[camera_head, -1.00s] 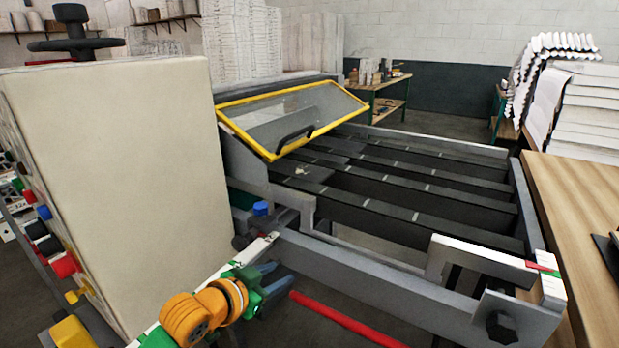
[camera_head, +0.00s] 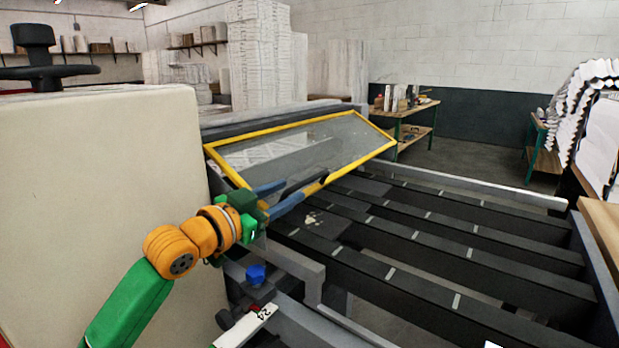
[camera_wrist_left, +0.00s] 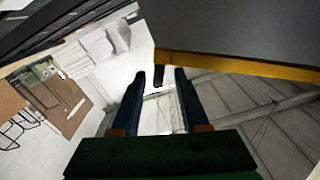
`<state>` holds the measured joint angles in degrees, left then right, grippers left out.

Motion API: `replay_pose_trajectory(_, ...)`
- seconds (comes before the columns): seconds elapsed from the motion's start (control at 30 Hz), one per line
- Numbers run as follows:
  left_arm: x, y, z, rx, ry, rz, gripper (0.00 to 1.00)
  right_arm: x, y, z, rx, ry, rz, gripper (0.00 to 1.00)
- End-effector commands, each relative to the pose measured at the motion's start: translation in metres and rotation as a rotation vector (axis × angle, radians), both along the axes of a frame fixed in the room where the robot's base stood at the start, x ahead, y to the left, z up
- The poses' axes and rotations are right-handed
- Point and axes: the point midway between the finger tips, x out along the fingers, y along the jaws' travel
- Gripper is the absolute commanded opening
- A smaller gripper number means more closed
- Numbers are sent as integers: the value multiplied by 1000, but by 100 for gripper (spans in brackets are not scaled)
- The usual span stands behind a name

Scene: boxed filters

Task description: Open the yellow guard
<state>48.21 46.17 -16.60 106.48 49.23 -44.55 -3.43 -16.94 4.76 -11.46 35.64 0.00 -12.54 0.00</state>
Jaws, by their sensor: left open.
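The yellow guard (camera_head: 294,142) is a clear pane in a yellow frame, sloping down toward the dark slatted bed. A dark handle (camera_head: 306,177) sits at its lower edge, partly hidden by my left gripper. My left gripper (camera_head: 300,186) is open at this lower edge, its blue fingers on either side of the handle. In the left wrist view, the fingers (camera_wrist_left: 152,68) are apart, and the handle's dark end (camera_wrist_left: 159,76) shows between their tips. The guard's yellow edge (camera_wrist_left: 240,69) is to the right there. I cannot tell whether the fingers touch the handle. My right gripper is out of view.
A large cream cabinet (camera_head: 100,200) stands at the left, beside my left arm. The slatted bed (camera_head: 430,240) spreads to the right, with a grey frame around it. A blue knob (camera_head: 256,274) is below my gripper. A green bench (camera_head: 405,125) stands behind.

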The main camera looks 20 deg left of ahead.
Motion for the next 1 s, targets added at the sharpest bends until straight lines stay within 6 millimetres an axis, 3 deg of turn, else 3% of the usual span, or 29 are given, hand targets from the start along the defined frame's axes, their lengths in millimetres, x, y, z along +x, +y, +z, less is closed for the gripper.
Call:
replay_pose_trajectory(0.1,22,-10,6,-4,3,-3,45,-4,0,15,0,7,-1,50)
replay_pose_trajectory(0.3,53,-20,3,-2,1,-2,45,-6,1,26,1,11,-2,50)
replay_pose_trajectory(0.6,60,-23,-1,3,2,-1,45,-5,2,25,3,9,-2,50)
replay_pose_trajectory(0.63,60,-23,-1,3,2,-1,42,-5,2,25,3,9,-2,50)
replay_pose_trajectory(0.8,59,-23,-1,3,2,-1,0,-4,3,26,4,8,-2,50)
replay_pose_trajectory(1.0,59,-23,-1,2,3,-2,0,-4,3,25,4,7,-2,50)
